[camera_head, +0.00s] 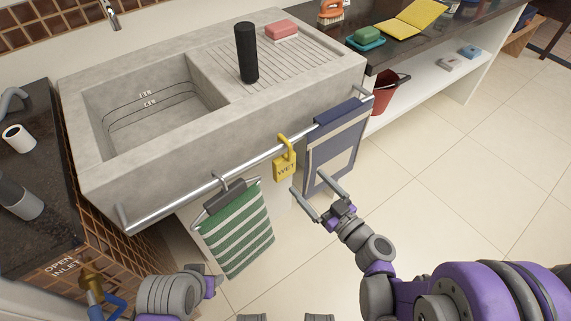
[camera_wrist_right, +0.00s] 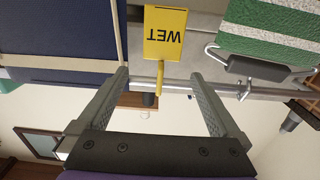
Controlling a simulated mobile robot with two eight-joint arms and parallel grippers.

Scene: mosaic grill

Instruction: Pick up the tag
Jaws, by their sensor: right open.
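The yellow tag (camera_head: 284,168) marked "WET" hangs by its hook from the metal rail along the sink front, between the green striped towel and the blue towel. It also shows upside down in the right wrist view (camera_wrist_right: 166,34), between and beyond the fingertips. My right gripper (camera_head: 318,197) is open and empty, below and to the right of the tag in the head view, apart from it. In the right wrist view its two fingers (camera_wrist_right: 162,78) stand wide on either side of the tag's hook.
The rail (camera_head: 165,205) runs along the concrete sink (camera_head: 120,187). A green striped towel (camera_head: 238,230) hangs left of the tag, a blue towel (camera_head: 333,150) close on its right. A red bucket (camera_head: 386,97) stands behind. Tiled floor at the right is clear.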

